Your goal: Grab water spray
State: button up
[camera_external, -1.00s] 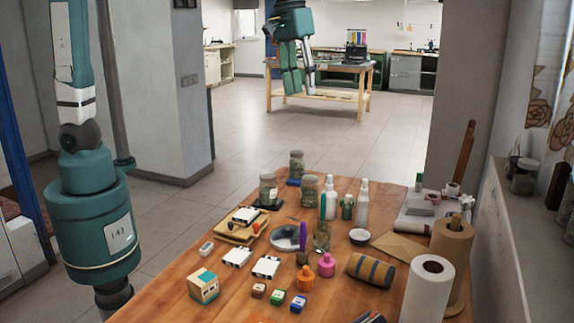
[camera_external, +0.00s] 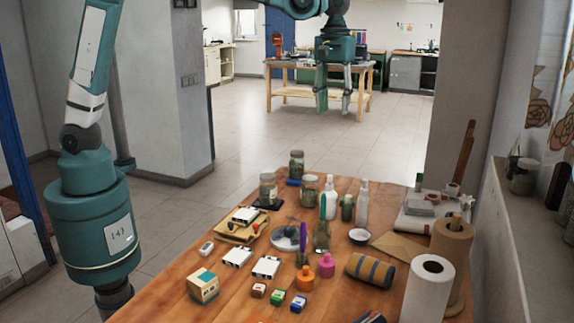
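Two slim white bottles, one on the left (camera_external: 331,200) and one on the right (camera_external: 362,204), stand upright towards the back of the wooden table. They look like spray bottles, but their tops are too small to tell which is the water spray. A small green bottle (camera_external: 347,209) stands between them. My gripper (camera_external: 334,105) hangs well above them in the picture, pointing down. Its two fingers are spread apart with nothing between them.
Glass jars (camera_external: 268,188) stand left of the white bottles. A clear bottle (camera_external: 321,236) and a small bowl (camera_external: 360,236) are in front. A paper roll (camera_external: 428,285) and brown rolls crowd the right. Small boxes (camera_external: 203,286) lie front left.

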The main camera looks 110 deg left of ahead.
send_over(329, 194)
jog(key=a, duration=0.2)
jog(key=f, duration=2.3)
jog(key=shift+s, duration=0.2)
jog(key=shift+f, duration=0.1)
jog(key=shift+f, duration=1.25)
jog(key=shift+d+f+b, duration=0.1)
jog(key=shift+f+b, duration=0.7)
jog(key=shift+f, duration=1.8)
jog(key=c, duration=0.6)
